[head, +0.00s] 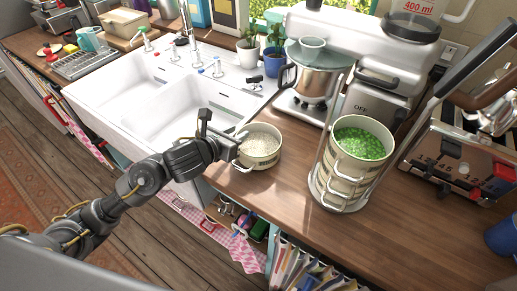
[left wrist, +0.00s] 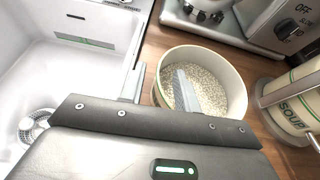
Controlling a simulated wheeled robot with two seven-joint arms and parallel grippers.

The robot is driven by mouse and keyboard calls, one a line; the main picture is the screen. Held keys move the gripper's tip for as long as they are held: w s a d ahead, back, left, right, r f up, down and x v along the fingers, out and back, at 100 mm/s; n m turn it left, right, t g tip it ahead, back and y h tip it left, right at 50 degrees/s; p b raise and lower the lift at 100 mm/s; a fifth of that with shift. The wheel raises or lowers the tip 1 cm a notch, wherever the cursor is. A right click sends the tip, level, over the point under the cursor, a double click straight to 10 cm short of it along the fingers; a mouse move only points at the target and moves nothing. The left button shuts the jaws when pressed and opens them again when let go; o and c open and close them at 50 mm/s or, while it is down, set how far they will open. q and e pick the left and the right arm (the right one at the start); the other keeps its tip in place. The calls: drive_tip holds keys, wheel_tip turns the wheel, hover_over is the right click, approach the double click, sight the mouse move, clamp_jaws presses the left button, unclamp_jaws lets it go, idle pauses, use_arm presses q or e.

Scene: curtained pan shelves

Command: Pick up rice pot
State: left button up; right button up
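The rice pot (head: 262,161) is a small cream pot full of white rice, upright on the wooden counter just right of the sink. It also shows in the left wrist view (left wrist: 237,112). My left gripper (head: 238,137) is at the pot's sink-side rim. In the left wrist view my left gripper (left wrist: 158,82) is open: one finger is outside the wall, the other overlaps the rice inside. I cannot tell whether either finger touches the wall. My right gripper is not in view.
A tall pot of green peas (head: 340,192) in a wire holder stands close to the right. A steel pot (head: 316,82) sits on a white appliance behind. The white sink (head: 150,95) is at left. The front right counter (head: 400,240) is clear.

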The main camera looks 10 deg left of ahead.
use_arm(q)
clamp_jaws()
drive_tip(key=shift+s+f, duration=0.2)
drive_tip(key=shift+f, duration=0.05)
idle(1.1)
